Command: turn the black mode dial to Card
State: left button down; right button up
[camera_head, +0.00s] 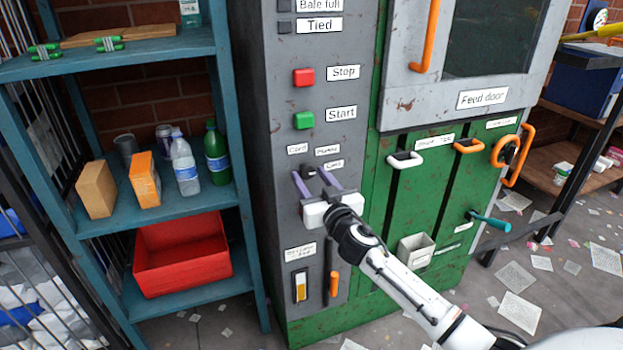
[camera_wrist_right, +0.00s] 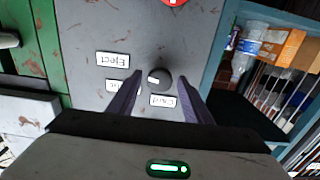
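The black mode dial (camera_head: 309,171) is on the grey machine panel, below the Start button. In the right wrist view the dial (camera_wrist_right: 160,79) is a round dark knob with a white mark on its left side. A Card label (camera_wrist_right: 163,100) and an Eject label (camera_wrist_right: 113,59) are near it; another label is partly hidden by a finger. My right gripper (camera_head: 314,178) is open, its purple fingers pointing at the panel. In the wrist view the fingers (camera_wrist_right: 160,75) stand on both sides of the dial, with small gaps. My left gripper is not in view.
The Start button (camera_head: 303,120) and Stop button (camera_head: 303,77) are above the dial. An orange-handled lever (camera_head: 334,284) is below the gripper. A teal shelf (camera_head: 150,57) with bottles, boxes and a red bin (camera_head: 185,283) stands left of the machine.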

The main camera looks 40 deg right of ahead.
jog(key=c, duration=0.8)
jog(key=shift+n, duration=0.5)
jog(key=n, duration=0.2)
jog(key=shift+n, duration=0.4)
jog(key=n, duration=0.4)
jog(key=shift+n, duration=0.3)
jog(key=n+p, duration=0.1)
jog(key=n, duration=0.4)
jog(key=shift+d, duration=0.1)
jog(key=n+p, duration=0.1)
jog(key=n, duration=0.5)
jog(key=shift+n, duration=0.3)
